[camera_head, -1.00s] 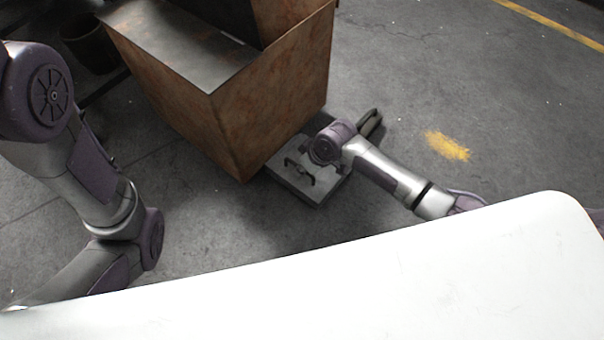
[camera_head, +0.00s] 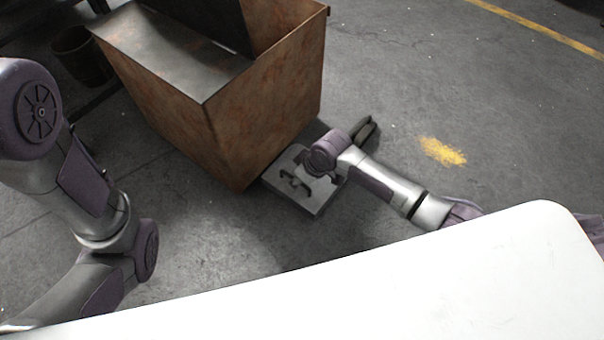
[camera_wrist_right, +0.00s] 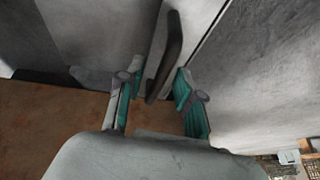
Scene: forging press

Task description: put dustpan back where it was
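A flat grey piece that looks like the dustpan (camera_head: 318,199) lies on the floor against the near right side of a rusty bin. A dark bar-like handle (camera_wrist_right: 171,50) stands out from a grey surface in the right wrist view. My right gripper (camera_wrist_right: 158,85) has its two teal fingers apart, one on each side of the handle's lower end. I see a gap beside the handle, and no clear grip on it. In the head view my right wrist hides part of the grey piece. My left arm is at the left, and its gripper is out of view.
The rusty bin (camera_head: 265,105) stands close to the right wrist. A dark bucket (camera_head: 82,58) is at the upper left. A white surface (camera_head: 430,285) fills the lower foreground. The floor to the right, around a yellow patch (camera_head: 442,151), is clear.

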